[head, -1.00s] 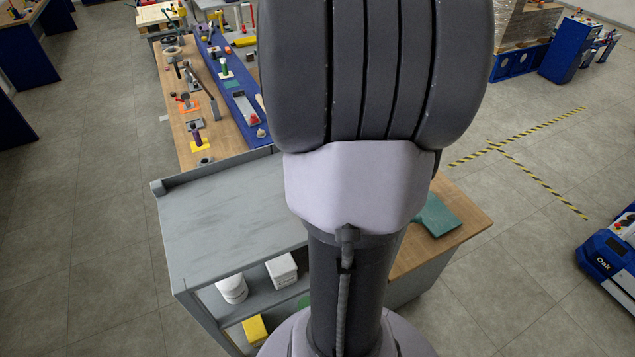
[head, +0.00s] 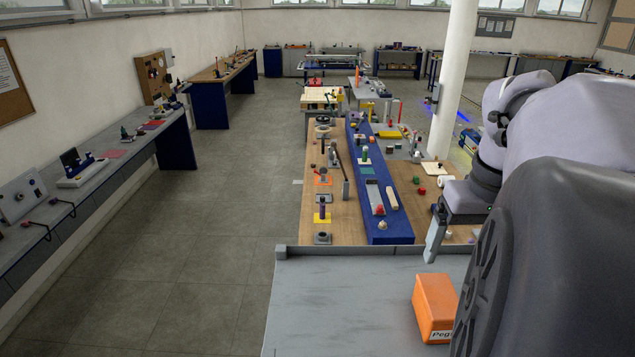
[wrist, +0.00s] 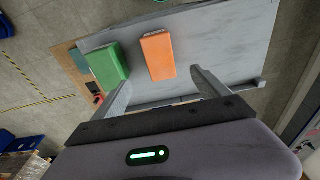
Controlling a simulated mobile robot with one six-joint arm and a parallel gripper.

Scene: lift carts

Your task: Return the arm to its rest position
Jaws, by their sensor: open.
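My gripper (head: 434,240) is at the right in the head view, at the end of my arm, which fills the right edge. One finger shows there, pointing down above the far edge of the grey cart top. In the wrist view my gripper (wrist: 160,80) has its two fingers wide apart with nothing between them. An orange box (head: 435,303) with a partly visible label lies on the grey cart top (head: 330,305). The orange box (wrist: 158,56) also shows beyond the fingers in the wrist view, apart from them, beside a green box (wrist: 108,64).
Beyond the cart stands a wooden bench (head: 345,205) with a blue strip (head: 380,195) and several small parts. A white pillar (head: 455,80) rises at the right. A long grey bench (head: 90,185) runs along the left wall. The floor (head: 215,190) between is clear.

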